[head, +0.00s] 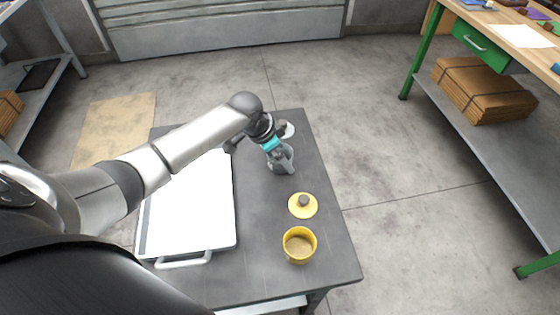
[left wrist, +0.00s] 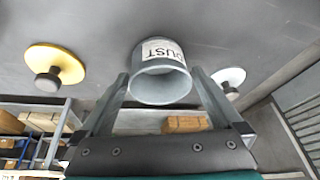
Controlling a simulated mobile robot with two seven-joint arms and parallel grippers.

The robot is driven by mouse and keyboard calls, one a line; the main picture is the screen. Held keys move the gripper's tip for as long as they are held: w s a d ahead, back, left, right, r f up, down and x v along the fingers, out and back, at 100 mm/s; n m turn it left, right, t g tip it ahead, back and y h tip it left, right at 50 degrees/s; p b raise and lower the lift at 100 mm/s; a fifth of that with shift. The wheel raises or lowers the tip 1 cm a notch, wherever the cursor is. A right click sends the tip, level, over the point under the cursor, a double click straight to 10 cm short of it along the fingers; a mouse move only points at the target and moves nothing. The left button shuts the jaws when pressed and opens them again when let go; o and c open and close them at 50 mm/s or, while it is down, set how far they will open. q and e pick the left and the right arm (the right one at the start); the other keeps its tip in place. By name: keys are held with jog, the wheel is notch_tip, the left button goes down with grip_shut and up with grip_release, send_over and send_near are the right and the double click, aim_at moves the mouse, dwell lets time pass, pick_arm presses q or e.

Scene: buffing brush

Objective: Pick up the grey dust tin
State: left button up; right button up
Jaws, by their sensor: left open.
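The grey dust tin (left wrist: 160,80) shows in the left wrist view as an open-topped grey cylinder with a white label reading "DUST". It stands on the dark grey table (head: 262,262). My left gripper (left wrist: 160,75) is open, with one finger on each side of the tin; I cannot tell whether either finger touches it. In the head view my left gripper (head: 284,164) reaches down over the table's far part and largely hides the tin. My right gripper is not in view.
A yellow lid with a dark knob (head: 302,205) and an open yellow tin (head: 299,245) stand nearer on the table. A whitish lid (head: 288,130) lies just beyond my gripper. A white board with a handle (head: 190,205) covers the table's left part.

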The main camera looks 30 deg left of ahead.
pick_arm(q)
jog(key=shift+c, duration=0.4)
jog(key=c, duration=1.2)
jog(key=shift+r, duration=0.1)
